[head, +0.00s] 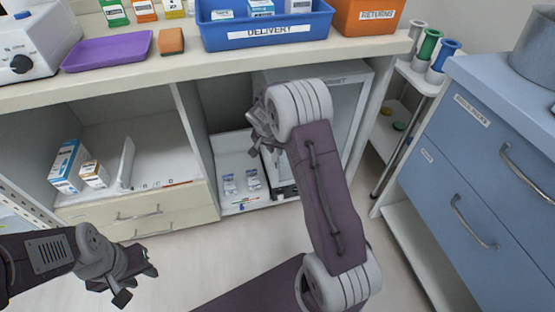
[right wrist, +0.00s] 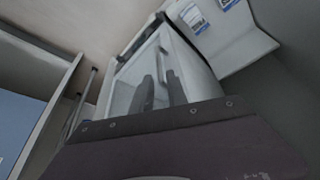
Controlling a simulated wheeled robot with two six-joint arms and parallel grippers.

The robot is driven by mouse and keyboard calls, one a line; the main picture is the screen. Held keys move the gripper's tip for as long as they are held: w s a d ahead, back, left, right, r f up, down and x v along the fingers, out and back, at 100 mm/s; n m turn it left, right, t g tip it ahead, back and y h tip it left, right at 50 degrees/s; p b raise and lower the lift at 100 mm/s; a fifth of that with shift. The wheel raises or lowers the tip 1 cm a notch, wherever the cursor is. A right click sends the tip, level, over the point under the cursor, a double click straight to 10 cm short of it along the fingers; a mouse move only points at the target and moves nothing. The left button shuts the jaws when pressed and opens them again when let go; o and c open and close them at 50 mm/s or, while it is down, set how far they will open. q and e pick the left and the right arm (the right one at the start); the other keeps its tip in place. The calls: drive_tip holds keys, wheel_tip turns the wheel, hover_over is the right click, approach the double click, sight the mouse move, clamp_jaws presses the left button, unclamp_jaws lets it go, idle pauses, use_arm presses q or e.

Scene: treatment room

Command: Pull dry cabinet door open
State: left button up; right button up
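The dry cabinet (head: 348,98) is a pale box with a glass-front door, standing in the open bay under the counter. My right arm hides much of its front in the head view. In the right wrist view the framed glass door (right wrist: 133,83) appears shut, with a slim upright handle (right wrist: 166,48). My right gripper (head: 259,126) is at the cabinet's left front, partly hidden by my wrist. In the right wrist view its two dark fingers (right wrist: 160,92) stand apart before the door, with nothing seen between them. My left gripper (head: 138,284) is open and empty, low at the left.
The counter (head: 200,66) above holds a blue delivery bin (head: 265,32), an orange returns bin (head: 367,16) and a purple tray (head: 108,50). Small packets (head: 241,182) lie on the shelf left of the cabinet. Blue drawers (head: 465,190) stand at the right. Floor in front is clear.

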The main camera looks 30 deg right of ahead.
drive_tip(key=b, duration=0.3)
hover_over(278, 167)
drive_tip(key=f, duration=0.6)
drive_tip(key=shift+w+d+f, duration=0.1)
drive_tip(key=shift+w+f, duration=0.1)
drive_tip(key=shift+w, duration=0.05)
drive_tip(key=shift+p, duration=0.3)
drive_tip(key=shift+c, duration=0.3)
clamp_jaws()
